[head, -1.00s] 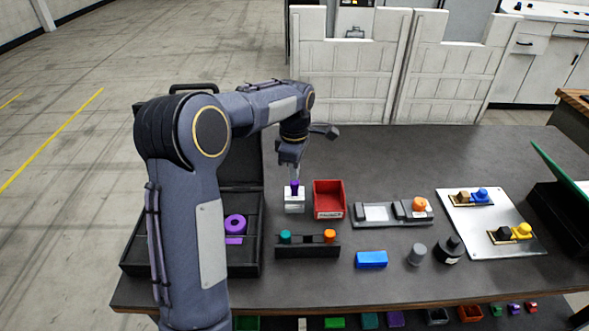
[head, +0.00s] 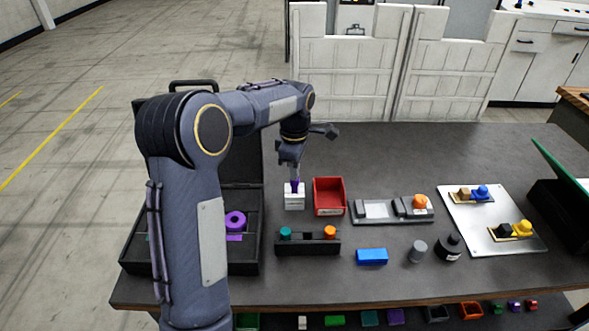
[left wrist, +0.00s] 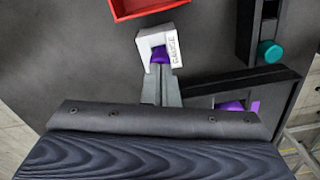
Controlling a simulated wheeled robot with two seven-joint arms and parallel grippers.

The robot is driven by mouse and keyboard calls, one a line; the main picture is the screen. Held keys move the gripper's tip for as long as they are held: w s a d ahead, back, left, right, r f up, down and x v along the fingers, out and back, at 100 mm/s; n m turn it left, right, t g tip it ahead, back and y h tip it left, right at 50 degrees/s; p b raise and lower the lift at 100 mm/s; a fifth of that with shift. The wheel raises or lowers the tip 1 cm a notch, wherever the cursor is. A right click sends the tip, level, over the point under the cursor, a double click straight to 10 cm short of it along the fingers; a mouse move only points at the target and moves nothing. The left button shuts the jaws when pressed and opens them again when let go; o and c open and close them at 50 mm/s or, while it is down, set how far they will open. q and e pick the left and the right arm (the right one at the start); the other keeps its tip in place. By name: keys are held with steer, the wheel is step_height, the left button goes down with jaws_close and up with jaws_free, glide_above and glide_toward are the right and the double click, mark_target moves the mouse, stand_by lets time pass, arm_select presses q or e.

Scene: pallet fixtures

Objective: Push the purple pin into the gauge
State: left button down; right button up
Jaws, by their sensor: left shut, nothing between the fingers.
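The gauge (head: 294,203) is a small white block on the dark table, left of the red bin. Its GAUGE label reads in the left wrist view (left wrist: 174,48). The purple pin (head: 295,187) is at the gauge's upper part, and its purple end shows in the left wrist view (left wrist: 160,56) within the gauge's notch. My left gripper (head: 295,177) points down with its fingers shut and empty. Its fingertips (left wrist: 161,70) are right at the pin's end and seem to touch it. How deep the pin sits is hidden. My right gripper is not in view.
The red bin (head: 329,211) stands close right of the gauge. An open black case (head: 190,268) with a purple ring (head: 236,221) lies left. A black holder (head: 308,247) with teal and orange pegs is in front. A blue block (head: 371,257) and a fixture (head: 393,217) lie right.

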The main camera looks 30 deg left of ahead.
arm_select(q)
steer(key=shift+f, duration=0.1)
step_height(320, 180, up, 8)
steer(key=p, duration=0.7)
stand_by(0.3)
